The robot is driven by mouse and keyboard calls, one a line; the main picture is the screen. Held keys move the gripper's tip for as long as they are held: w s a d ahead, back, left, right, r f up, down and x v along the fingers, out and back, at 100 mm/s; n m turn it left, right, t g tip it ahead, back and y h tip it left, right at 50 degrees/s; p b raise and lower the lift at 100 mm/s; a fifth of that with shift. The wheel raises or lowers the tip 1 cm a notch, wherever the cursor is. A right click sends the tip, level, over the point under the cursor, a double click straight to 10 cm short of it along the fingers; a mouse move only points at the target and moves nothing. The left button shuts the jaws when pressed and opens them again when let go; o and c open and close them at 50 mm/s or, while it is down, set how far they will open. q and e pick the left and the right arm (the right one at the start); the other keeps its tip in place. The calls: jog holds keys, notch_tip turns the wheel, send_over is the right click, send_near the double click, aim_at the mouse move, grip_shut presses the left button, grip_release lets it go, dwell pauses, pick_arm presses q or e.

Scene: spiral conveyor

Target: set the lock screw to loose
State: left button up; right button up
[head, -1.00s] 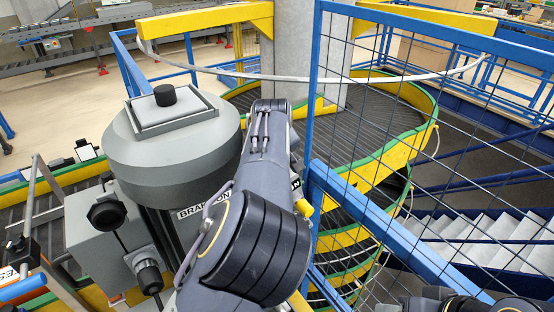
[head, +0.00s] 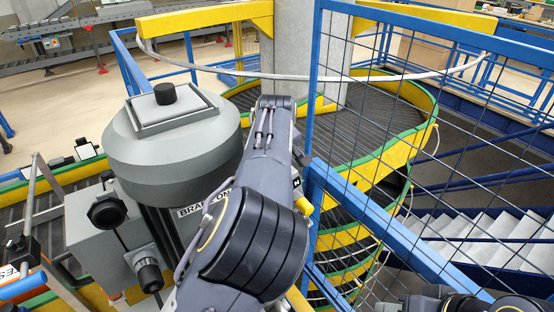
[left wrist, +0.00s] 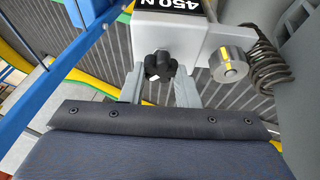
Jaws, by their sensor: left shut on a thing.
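In the left wrist view, a black lobed knob, the lock screw (left wrist: 160,66), sticks out of a light grey housing (left wrist: 190,38) labelled "450 N". My left gripper (left wrist: 160,71) has one finger on each side of the knob and is shut on it. A silver round dial (left wrist: 229,67) with a yellow mark sits on the same housing, to the right of the knob and clear of the fingers. In the head view my left arm reaches forward past the grey motor, and its gripper and the lock screw are hidden. My right gripper is not in view.
A large grey motor (head: 172,150) stands left of my arm. A blue mesh guard fence (head: 420,140) stands close on the right. The spiral conveyor (head: 345,125) curves behind. A coiled dark cable (left wrist: 262,62) hangs right of the dial.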

pick_arm(q)
jog(key=n+g+y, duration=0.1)
jog(key=n, duration=0.3)
jog(key=shift+w, duration=0.1)
jog(key=n, duration=0.2)
jog(key=n+g, duration=0.1)
jog(key=n, duration=0.1)
jog(key=shift+n+g+y, duration=0.3)
jog(key=shift+n, duration=0.1)
jog(key=o, duration=1)
jog(key=v, duration=0.8)
jog(key=shift+f, duration=0.1)
